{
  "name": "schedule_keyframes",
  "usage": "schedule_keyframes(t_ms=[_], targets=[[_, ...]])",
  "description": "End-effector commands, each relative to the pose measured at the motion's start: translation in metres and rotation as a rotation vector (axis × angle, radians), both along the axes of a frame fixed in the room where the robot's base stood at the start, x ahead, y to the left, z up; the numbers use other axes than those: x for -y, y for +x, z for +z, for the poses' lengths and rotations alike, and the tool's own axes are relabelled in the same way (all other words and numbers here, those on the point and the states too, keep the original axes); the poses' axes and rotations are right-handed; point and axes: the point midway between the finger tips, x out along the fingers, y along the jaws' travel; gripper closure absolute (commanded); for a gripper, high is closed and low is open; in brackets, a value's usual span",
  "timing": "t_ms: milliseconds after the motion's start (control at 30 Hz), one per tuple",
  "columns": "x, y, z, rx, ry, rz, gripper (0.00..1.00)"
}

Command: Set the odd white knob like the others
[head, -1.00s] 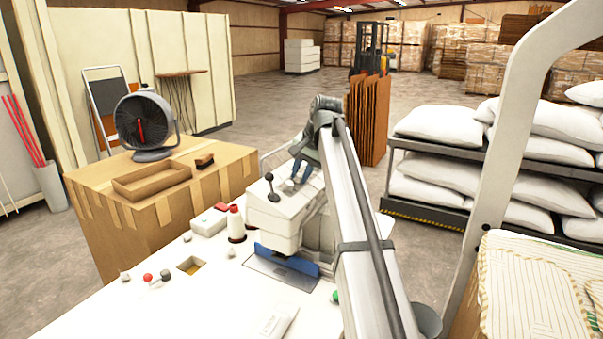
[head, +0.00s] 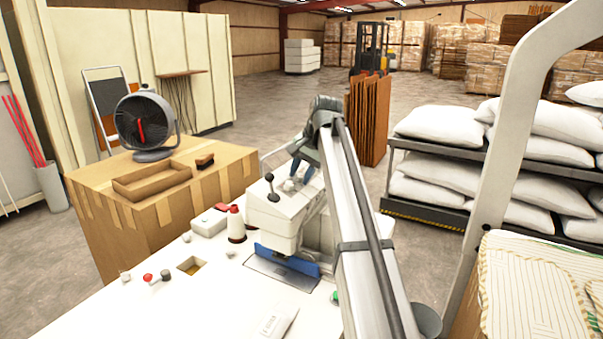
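My gripper (head: 293,176) is over the sloped top of the white machine head (head: 285,222), at the middle of the head view. Its dark fingers point down to the left, close to the panel. Small pale shapes lie at the fingertips, too small to tell apart as knobs or to show how they are turned. I cannot tell whether the fingers are open or touching anything. A black-tipped lever (head: 271,187) stands just left of the gripper. Small whitish knobs also stand on the white table, one at the left (head: 125,277) and one near the machine (head: 230,253).
A thread cone (head: 236,224) stands left of the machine. A cardboard box (head: 110,218) with a fan (head: 146,122) is further left.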

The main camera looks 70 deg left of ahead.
Motion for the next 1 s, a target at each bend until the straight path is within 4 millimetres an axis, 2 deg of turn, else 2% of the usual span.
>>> schedule_keyframes(t_ms=[133,267,700,1000], targets=[[0.001,0.001,0.003,0.0,0.0,0.0,0.65],[0.005,0.003,0.015,0.001,0.001,0.0,0.65],[0.032,0.02,0.091,0.0,0.002,-0.001,0.65],[0.045,0.027,0.122,0.0,0.0,0.0,0.65]])
